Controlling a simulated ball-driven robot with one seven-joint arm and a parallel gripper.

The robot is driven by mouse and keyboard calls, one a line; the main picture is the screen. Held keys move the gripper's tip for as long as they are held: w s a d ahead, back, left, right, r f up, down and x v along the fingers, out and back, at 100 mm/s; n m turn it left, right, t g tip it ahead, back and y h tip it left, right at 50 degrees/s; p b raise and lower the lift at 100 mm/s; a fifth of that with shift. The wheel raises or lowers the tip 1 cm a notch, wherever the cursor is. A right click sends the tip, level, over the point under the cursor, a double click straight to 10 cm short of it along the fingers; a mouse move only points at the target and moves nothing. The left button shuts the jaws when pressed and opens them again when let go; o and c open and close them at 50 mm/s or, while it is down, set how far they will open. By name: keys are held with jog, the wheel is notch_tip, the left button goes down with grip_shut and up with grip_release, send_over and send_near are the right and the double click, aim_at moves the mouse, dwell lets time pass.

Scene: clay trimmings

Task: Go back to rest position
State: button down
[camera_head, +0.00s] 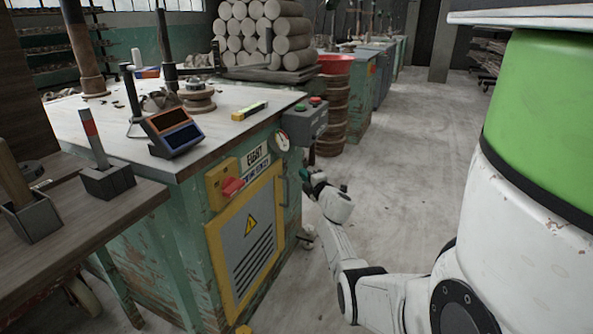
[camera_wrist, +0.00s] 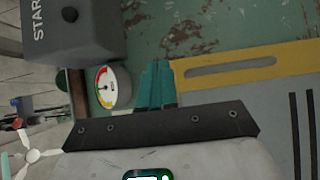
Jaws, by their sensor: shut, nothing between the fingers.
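My gripper (camera_wrist: 157,84) shows in the wrist view as two teal fingers set together, shut with nothing between them. In the head view my gripper (camera_head: 304,173) is small and partly hard to make out, at the far end of my white arm. It is low beside the right side of the green machine cabinet (camera_head: 185,225), below its control box. In the wrist view the cabinet's worn green side fills much of the background, and the round gauge (camera_wrist: 106,86) is just left of the fingers. I cannot tell whether the fingers touch the cabinet.
A grey control box (camera_head: 306,121) with red and green buttons sticks out from the cabinet corner. A wooden bench (camera_head: 85,215) stands at the left. Stacked brown pots (camera_head: 333,110) stand behind my gripper. The concrete floor (camera_head: 415,150) to the right is clear.

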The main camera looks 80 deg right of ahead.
jog(key=s+p, duration=0.1)
jog(key=s, duration=0.2)
jog(key=s+a+p, duration=0.1)
jog(key=s, duration=0.1)
jog(key=shift+s+a, duration=0.2)
jog(key=shift+s, duration=0.2)
jog(key=w+a+f+m+g+y, duration=0.1)
jog(key=w+a+f+m+g, duration=0.15)
jog(key=w+a, duration=0.45)
jog(key=w+a+f+m+g+y, duration=0.15)
jog(key=a+f+m, duration=0.25)
jog(key=a, duration=0.6)
jog(key=w+a+f+m+g+y, duration=0.1)
jog(key=w+a+f+m, duration=0.3)
jog(key=a, duration=0.5)
jog(key=s+a+f+g+y, duration=0.15)
jog(key=a+y, duration=0.25)
jog(key=a, duration=0.9)
jog(key=s+a+f+g+y, duration=0.1)
jog(key=s+a+f+y, duration=0.2)
jog(key=a, duration=0.9)
jog(key=s+a+r+n+g+y, duration=0.3)
jog(key=s+a+y, duration=0.1)
jog(key=s+a, duration=0.5)
notch_tip(320, 180, up, 28)
jog(key=a+p, duration=0.1)
jog(key=p, duration=2.7)
jog(key=shift+w+a+p, duration=0.15)
jog(key=shift+w+p, duration=0.2)
jog(key=shift+w, duration=0.1)
